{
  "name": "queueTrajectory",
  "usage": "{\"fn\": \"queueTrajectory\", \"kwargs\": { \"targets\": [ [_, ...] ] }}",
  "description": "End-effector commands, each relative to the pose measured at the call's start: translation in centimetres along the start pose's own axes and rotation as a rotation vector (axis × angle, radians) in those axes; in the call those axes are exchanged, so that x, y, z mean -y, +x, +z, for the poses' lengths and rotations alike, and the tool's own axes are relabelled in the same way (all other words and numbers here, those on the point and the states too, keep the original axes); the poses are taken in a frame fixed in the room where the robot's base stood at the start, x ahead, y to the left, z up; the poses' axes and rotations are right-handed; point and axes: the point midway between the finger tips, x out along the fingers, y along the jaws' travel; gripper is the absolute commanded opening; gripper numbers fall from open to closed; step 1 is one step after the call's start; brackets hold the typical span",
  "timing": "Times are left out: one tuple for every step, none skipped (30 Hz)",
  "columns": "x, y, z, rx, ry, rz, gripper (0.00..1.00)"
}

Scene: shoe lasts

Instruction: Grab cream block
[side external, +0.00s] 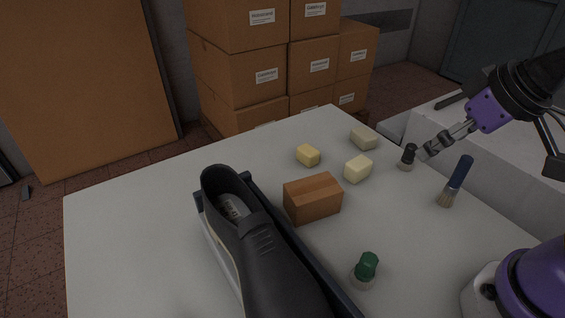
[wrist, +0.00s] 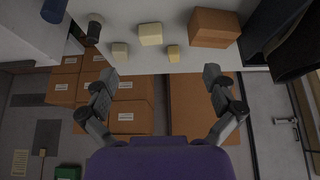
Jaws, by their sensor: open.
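The cream block (side external: 358,169) lies on the white table behind the brown block. In the wrist view the cream block (wrist: 150,34) lies between a beige block (wrist: 119,50) and a smaller yellow block (wrist: 173,53). My gripper (side external: 430,148) is to the right of the cream block in the side view, apart from it. In the wrist view my gripper (wrist: 161,77) has its two fingers spread wide with nothing between them. The blocks show beyond the fingertips.
A brown block (side external: 313,199) sits beside a black shoe (side external: 250,240). A black-capped bottle (side external: 408,157) and an upright blue-handled brush (side external: 455,182) stand near my gripper. A green-capped bottle (side external: 366,268) is at the front. Stacked cartons (side external: 240,65) stand beyond the table (side external: 130,220).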

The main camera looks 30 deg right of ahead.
Motion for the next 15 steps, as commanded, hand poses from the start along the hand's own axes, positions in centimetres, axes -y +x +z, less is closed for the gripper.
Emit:
{"fn": "queueTrajectory", "kwargs": {
  "targets": [
    [0.0,0.0,0.0,0.0,0.0,0.0,1.0],
    [0.0,0.0,0.0,0.0,0.0,0.0,1.0],
    [0.0,0.0,0.0,0.0,0.0,0.0,1.0],
    [0.0,0.0,0.0,0.0,0.0,0.0,1.0],
    [0.0,0.0,0.0,0.0,0.0,0.0,1.0],
    [0.0,0.0,0.0,0.0,0.0,0.0,1.0],
    [0.0,0.0,-0.1,0.001,-0.001,0.0,1.0],
    [0.0,0.1,-0.2,0.003,-0.001,0.001,1.0],
    [-0.1,0.4,-0.5,0.008,-0.004,0.001,1.0],
    [-0.2,0.6,-0.8,0.013,-0.007,0.002,1.0],
    [-0.3,1.0,-1.2,0.019,-0.01,0.002,1.0],
    [-0.5,1.6,-1.9,0.029,-0.015,0.002,1.0],
    [-0.6,2.2,-2.4,0.037,-0.021,0.002,1.0],
    [-0.8,2.9,-3.0,0.045,-0.026,0.0,1.0],
    [-1.1,3.9,-3.8,0.055,-0.032,-0.001,1.0]
  ]
}}
